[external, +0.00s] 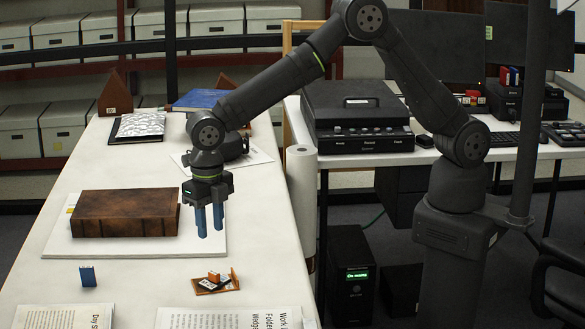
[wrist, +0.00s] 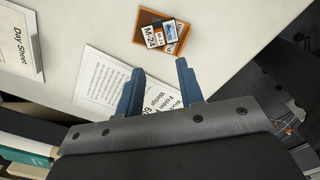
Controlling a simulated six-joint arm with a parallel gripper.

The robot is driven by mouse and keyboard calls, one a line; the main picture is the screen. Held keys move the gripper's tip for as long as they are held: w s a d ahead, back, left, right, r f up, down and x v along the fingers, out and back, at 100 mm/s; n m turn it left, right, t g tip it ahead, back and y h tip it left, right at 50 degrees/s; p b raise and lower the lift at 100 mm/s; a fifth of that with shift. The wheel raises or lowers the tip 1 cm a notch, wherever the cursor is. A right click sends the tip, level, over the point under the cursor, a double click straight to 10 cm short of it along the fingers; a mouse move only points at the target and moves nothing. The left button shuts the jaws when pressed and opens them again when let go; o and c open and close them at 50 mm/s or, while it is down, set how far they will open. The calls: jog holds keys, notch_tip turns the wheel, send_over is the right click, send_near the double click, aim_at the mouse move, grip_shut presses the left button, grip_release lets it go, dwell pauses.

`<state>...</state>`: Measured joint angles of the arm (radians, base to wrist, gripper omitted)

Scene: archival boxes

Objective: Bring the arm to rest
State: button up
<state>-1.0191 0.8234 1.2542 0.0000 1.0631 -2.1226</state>
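My gripper (external: 210,221) hangs pointing down over the white table (external: 258,236), just right of a thick brown leather-bound book (external: 126,213). Its two blue fingers are apart with nothing between them. In the wrist view the open gripper (wrist: 158,92) shows the table and printed sheets beyond its fingers. The brown book lies on a white board (external: 190,246) and is not touched by the gripper. My arm reaches in from the right, bent high at the elbow.
A patterned book (external: 138,127) and blue book (external: 200,100) lie farther back. A white roll (external: 300,200) stands at the table's right edge.

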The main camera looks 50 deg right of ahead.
aim_at(214, 272)
notch_tip(214, 272, down, 12)
jog(key=shift+f, duration=0.1)
notch_tip(214, 272, up, 3)
jog(key=shift+f, duration=0.1)
jog(key=shift+r, duration=0.65)
